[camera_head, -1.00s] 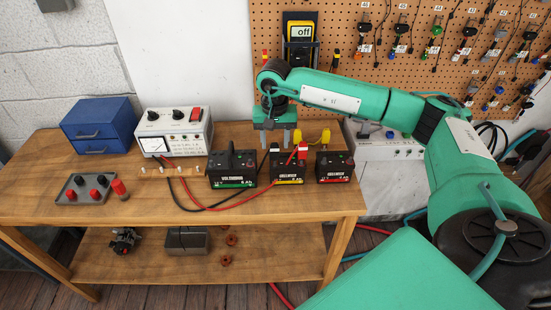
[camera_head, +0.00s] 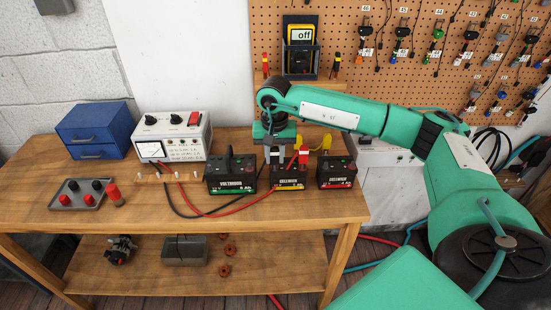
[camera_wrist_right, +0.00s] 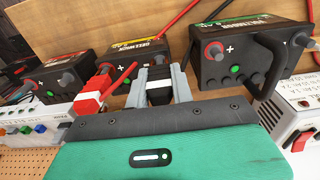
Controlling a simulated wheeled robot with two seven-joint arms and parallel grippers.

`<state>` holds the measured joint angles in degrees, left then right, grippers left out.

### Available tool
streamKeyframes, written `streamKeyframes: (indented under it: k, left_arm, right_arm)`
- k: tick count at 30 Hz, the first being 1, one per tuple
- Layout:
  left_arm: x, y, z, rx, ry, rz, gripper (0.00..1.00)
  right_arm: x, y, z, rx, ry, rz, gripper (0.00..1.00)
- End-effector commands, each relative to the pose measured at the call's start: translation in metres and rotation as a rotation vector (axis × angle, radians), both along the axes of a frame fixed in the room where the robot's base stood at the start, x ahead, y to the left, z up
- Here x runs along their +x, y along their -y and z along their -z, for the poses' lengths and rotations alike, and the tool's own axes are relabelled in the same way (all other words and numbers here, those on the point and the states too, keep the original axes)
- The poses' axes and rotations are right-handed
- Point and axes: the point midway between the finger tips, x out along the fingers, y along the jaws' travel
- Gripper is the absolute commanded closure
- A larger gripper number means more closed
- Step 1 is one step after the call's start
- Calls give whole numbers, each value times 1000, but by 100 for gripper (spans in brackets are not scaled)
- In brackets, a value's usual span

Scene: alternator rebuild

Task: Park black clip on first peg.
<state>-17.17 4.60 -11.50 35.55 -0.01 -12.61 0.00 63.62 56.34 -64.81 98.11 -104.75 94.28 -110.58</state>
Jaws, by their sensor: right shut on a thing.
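My right gripper (camera_head: 276,160) is lowered at the left side of the middle, yellow-labelled battery (camera_head: 289,184). It is shut on the black clip, which shows as a black and white piece (camera_wrist_right: 158,86) between the fingers in the right wrist view. Its jaw tips and the battery post under it are hidden, so I cannot tell whether it still grips the post. The red clip (camera_head: 303,153) stands on the same battery's other side. The wooden peg strip (camera_head: 152,180), with several pale pegs, lies left of the batteries. My left gripper is out of view.
A green-labelled battery (camera_head: 231,176) stands close on the left, a red-labelled one (camera_head: 337,172) on the right. Black and red cables loop across the bench front. A white charger (camera_head: 172,135) stands behind the peg strip. A tray (camera_head: 84,201) lies at the left.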

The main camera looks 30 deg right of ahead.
Motion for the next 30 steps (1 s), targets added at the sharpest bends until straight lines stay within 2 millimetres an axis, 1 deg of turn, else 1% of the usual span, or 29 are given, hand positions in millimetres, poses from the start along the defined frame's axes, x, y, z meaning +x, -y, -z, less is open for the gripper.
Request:
streamKeyframes:
  k: [1,2,5,8,13,16,30]
  left_arm:
    - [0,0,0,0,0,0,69]
    - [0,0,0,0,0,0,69]
    - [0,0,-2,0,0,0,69]
    - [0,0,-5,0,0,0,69]
    - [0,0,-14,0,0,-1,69]
    - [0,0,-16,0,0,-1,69]
    - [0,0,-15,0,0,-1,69]
  right_arm:
    - [0,0,0,0,0,0,88]
    - [0,0,0,0,0,0,90]
    - [0,0,-3,0,0,0,90]
    - [0,0,-11,0,1,0,90]
    - [0,0,-32,0,1,0,90]
    - [0,0,-40,1,1,0,90]
    - [0,0,-40,0,0,0,90]
